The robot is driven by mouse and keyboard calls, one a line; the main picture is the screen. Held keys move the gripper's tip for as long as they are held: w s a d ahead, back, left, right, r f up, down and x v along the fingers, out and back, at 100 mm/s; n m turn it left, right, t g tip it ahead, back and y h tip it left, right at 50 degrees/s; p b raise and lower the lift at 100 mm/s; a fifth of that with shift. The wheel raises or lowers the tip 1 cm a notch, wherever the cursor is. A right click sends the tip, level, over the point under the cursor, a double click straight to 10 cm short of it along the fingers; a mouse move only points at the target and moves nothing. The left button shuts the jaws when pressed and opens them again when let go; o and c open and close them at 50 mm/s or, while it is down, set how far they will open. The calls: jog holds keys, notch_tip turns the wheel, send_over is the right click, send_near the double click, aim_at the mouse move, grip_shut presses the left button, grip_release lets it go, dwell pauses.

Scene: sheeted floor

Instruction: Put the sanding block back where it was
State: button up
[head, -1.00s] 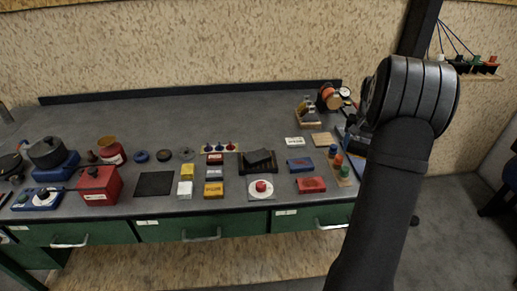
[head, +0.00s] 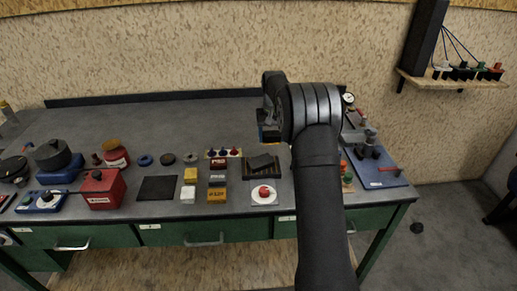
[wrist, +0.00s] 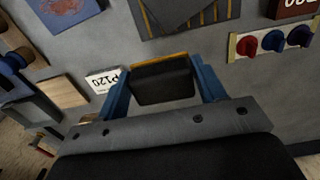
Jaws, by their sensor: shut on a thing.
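The sanding block (wrist: 162,84) is dark with a thin yellow-orange edge along its far side. My gripper (wrist: 160,66) is shut on it, with a blue finger on each side. A white card marked P120 (wrist: 104,80) lies on the bench just left of the gripper in the wrist view. I cannot tell the block's height above the bench.
A dark tray (head: 247,177) with a dark slab on it stands nearby; a striped dark surface (wrist: 185,14) shows beyond the block. A row of coloured knobs (wrist: 271,42) and a wooden square (wrist: 62,92) are to the sides. My arm hides part of the bench's right side.

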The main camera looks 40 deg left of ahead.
jog(key=a+f, duration=0.1)
jog(key=s+a+f, duration=0.1)
jog(key=a, duration=0.1)
jog(key=a+f, duration=0.1)
jog(key=a, duration=0.1)
jog(key=shift+s+f, duration=0.25)
jog(key=shift+s, duration=0.05)
jog(key=shift+f, duration=1.85)
jog(key=shift+f, duration=0.2)
jog(key=o, duration=1)
jog(key=shift+c, duration=0.2)
jog(key=shift+r, duration=0.1)
notch_tip(320, 180, up, 12)
jog(key=shift+r, duration=0.15)
